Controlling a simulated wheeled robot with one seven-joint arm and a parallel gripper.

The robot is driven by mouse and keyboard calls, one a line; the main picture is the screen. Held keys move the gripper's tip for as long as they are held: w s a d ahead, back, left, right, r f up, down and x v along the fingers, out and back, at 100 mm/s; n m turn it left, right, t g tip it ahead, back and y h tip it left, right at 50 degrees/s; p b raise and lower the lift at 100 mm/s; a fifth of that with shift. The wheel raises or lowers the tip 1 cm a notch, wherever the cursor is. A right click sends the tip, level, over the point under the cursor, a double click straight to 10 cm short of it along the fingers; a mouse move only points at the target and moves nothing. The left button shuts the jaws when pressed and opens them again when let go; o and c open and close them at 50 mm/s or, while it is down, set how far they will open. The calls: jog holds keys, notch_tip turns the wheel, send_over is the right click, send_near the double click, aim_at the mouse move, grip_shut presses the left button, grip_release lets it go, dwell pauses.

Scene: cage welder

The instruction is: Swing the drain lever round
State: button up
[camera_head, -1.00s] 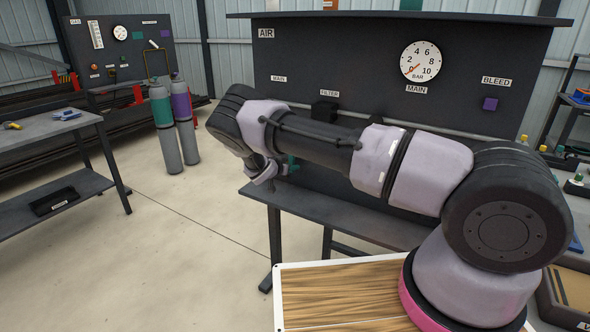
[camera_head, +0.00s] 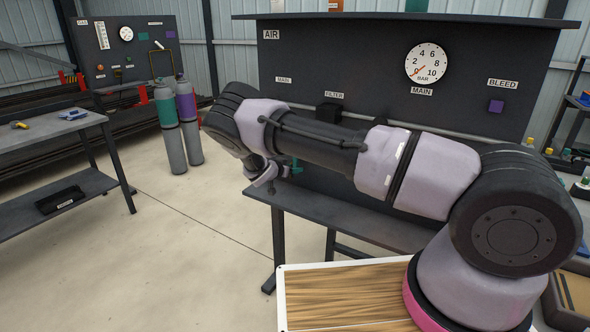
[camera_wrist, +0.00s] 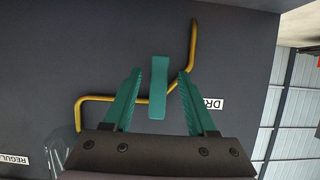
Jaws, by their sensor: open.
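The drain lever (camera_wrist: 158,88) is a short teal bar in front of the dark panel in the wrist view. A partly hidden label beginning "DR" (camera_wrist: 213,104) is beside it. My gripper (camera_wrist: 160,73) is open, with one teal finger on each side of the lever. Gaps show between the lever and both fingers in this view; how deep the lever sits between them I cannot tell. In the head view my gripper (camera_head: 283,170) is small, at the lower left of the AIR board (camera_head: 350,60), and my arm hides much of that area.
A bent yellow pipe (camera_wrist: 110,99) runs behind the fingers. A clear rounded part (camera_wrist: 65,148) and a "REGUL" label (camera_wrist: 14,160) are at lower left. A bench (camera_head: 340,212) juts out below the board. Gas cylinders (camera_head: 170,130) stand left, with open floor between.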

jog(key=v, duration=0.8)
jog(key=shift+s, duration=0.2)
jog(key=shift+a, duration=0.15)
